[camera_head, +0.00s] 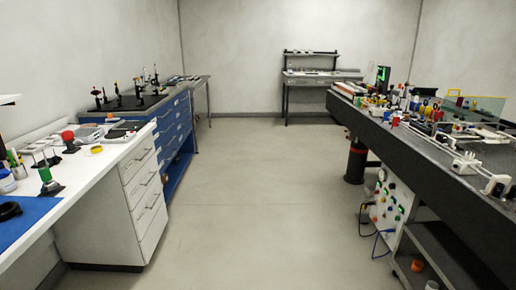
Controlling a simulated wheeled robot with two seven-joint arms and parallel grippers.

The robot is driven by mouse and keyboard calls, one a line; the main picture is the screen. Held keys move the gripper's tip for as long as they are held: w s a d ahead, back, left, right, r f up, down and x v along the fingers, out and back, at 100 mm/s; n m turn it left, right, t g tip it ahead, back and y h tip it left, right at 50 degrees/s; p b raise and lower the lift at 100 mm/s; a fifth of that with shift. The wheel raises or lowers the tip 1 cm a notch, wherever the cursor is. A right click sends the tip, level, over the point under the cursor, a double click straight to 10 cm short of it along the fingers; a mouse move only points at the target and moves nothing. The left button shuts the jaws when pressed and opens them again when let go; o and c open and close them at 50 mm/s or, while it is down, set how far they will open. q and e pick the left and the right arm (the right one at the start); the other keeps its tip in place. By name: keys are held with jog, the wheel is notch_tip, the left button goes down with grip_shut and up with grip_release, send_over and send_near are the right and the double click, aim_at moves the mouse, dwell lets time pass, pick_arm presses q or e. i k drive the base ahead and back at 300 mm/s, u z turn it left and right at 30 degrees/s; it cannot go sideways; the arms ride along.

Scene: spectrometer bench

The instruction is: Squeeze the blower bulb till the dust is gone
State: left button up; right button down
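A small red round bulb (68,136) with a dark lower part stands on the white bench at the left. It may be the blower bulb, but it is too small to be sure. No dust can be made out at this distance. Neither of my grippers is in view.
The white bench (105,162) with drawers carries a blue mat (38,212), a black ring (9,211) and a green-bodied item (45,175). A blue cabinet (176,128) stands behind it. A long dark optical table (410,150), crowded with instruments, fills the right. The floor (265,205) between is clear.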

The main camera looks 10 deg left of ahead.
aim_at(68, 135)
jog(key=u, duration=0.3)
jog(key=i, duration=1.95)
jog(key=u, duration=1.65)
jog(key=i, duration=1.1)
jog(key=u, duration=1.3)
jog(key=i, duration=0.2)
jog(key=u, duration=0.05)
